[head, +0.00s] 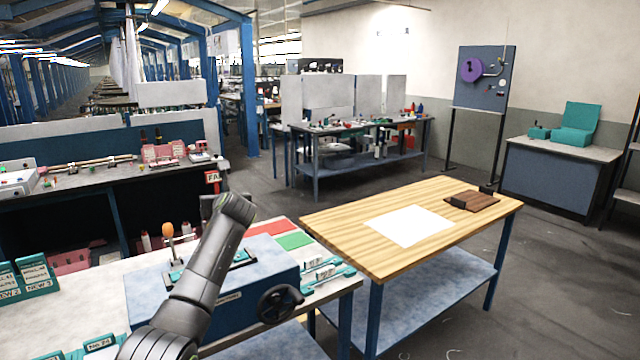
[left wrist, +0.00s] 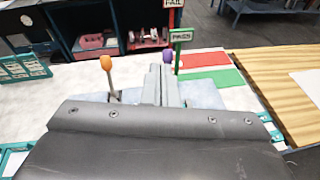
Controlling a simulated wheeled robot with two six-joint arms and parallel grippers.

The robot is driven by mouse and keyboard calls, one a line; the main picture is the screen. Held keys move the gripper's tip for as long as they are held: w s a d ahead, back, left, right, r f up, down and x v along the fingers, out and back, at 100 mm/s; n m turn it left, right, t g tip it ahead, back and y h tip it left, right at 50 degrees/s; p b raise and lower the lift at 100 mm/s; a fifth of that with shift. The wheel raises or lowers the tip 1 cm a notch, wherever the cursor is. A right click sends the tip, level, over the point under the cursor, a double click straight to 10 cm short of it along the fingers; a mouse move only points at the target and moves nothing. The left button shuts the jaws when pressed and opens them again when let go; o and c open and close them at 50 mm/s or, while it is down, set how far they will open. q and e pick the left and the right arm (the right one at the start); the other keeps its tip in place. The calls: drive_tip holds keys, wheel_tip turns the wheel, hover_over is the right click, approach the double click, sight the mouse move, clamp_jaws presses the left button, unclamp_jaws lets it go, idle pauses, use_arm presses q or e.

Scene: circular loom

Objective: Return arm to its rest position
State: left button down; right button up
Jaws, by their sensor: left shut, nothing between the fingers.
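My left arm (head: 205,275) rises from the bottom of the head view, in front of a blue-grey bench machine. Its gripper is mostly hidden there. In the left wrist view my left gripper (left wrist: 163,72) is shut, its two fingers side by side with nothing between them. My right gripper is in neither view.
The machine has a black handwheel (head: 279,304). Red (head: 268,228) and green (head: 294,240) pads lie behind it. Teal card holders (head: 30,275) stand at the left. A wooden table (head: 340,225) with a white sheet (head: 409,225) stands to the right. Open floor lies beyond.

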use_arm(q)
drive_tip(key=s+a+f+n+g+h, duration=0.1)
drive_tip(key=s+a+f+n+g, duration=0.2)
drive_tip(key=s+f+n, duration=0.8)
drive_tip(key=s+a+f+n+g+h, duration=0.15)
drive_tip(key=s+a+f+n, duration=0.3)
drive_tip(key=s+f, duration=1.1)
drive_tip(key=s+f+n+g, duration=0.2)
drive_tip(key=s+f+n, duration=0.3)
drive_tip(key=s, duration=0.4)
drive_tip(key=s+f+n+g, duration=0.1)
drive_tip(key=s+f+n, duration=0.35)
drive_tip(key=s, duration=0.55)
drive_tip(key=s+d+r+n+g+h, duration=0.2)
drive_tip(key=s+n, duration=0.5)
drive_tip(key=s, duration=1)
wheel_tip(320, 180, down, 29)
drive_tip(key=a+g+b, duration=0.2)
drive_tip(key=b, duration=0.2)
drive_tip(key=s+d+f+h+b, duration=0.1)
drive_tip(key=s+f+b, duration=0.2)
drive_tip(key=s+f, duration=1.2)
wheel_tip(320, 180, down, 4)
drive_tip(key=shift+d+r+n+g+b, duration=0.1)
drive_tip(key=shift+d+n+g+b, duration=0.2)
drive_tip(key=shift+d+g+b, duration=0.1)
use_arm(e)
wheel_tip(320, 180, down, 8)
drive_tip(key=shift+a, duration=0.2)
